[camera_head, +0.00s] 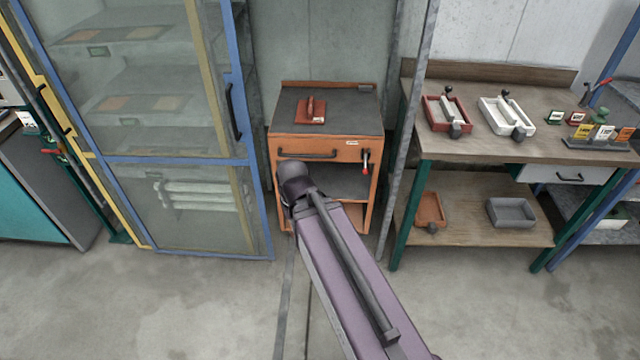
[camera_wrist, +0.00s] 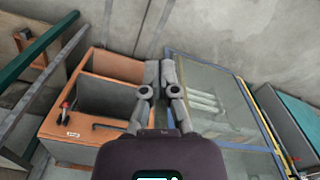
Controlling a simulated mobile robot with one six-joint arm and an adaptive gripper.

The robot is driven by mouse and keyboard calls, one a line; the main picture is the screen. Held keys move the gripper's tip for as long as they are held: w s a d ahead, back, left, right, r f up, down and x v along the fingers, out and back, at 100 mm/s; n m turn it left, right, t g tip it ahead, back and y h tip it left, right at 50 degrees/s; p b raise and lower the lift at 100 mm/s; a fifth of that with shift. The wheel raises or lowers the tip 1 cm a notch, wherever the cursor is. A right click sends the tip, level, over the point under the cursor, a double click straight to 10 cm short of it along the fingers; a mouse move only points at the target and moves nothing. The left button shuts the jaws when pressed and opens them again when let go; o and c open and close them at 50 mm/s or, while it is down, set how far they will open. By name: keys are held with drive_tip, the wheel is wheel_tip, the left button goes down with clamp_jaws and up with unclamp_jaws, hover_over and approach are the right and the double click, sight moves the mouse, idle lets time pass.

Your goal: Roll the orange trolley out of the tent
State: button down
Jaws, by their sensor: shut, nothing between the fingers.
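The orange trolley (camera_head: 322,150) stands against the back wall, between a blue-framed glazed enclosure and a thin grey post. It has a dark top, a drawer with a dark bar handle (camera_head: 308,155), a red-tipped lever (camera_head: 365,162) and open shelves. In the wrist view the trolley (camera_wrist: 75,125) lies left of my gripper (camera_wrist: 160,72), with its bar handle (camera_wrist: 108,127) near the left finger. My gripper is shut and empty; I cannot tell whether it touches the trolley. I cannot identify a tent for certain.
A red-brown block with a handle (camera_head: 312,110) sits on the trolley. The glazed enclosure (camera_head: 150,130) stands close on the left. A grey post (camera_head: 408,120) and a workbench (camera_head: 485,150) with trays stand on the right. The concrete floor (camera_head: 180,310) in front is clear.

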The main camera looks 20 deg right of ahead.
idle(0.3)
drive_tip(key=c, duration=0.9)
unclamp_jaws()
drive_tip(key=shift+f, duration=0.1)
drive_tip(key=o, duration=0.3)
drive_tip(key=shift+w+d+f, duration=0.1)
drive_tip(key=shift+w+f, duration=0.05)
drive_tip(key=shift+w, duration=0.1)
drive_tip(key=shift+o, duration=0.2)
drive_tip(key=n+t+h+b, duration=0.9)
drive_tip(key=t+h+b, duration=0.25)
drive_tip(key=b, duration=2.05)
approach(305, 157)
drive_tip(key=s+a, duration=0.2)
drive_tip(key=shift+w+a+r+g, duration=0.15)
drive_tip(key=shift+w+r+g, duration=0.1)
drive_tip(key=shift+r+g, duration=0.15)
drive_tip(key=b+x, duration=0.2)
drive_tip(key=x, duration=1.1)
drive_tip(key=shift+w+d+b, duration=0.2)
drive_tip(key=shift+d+b, duration=0.1)
drive_tip(key=shift+d, duration=0.1)
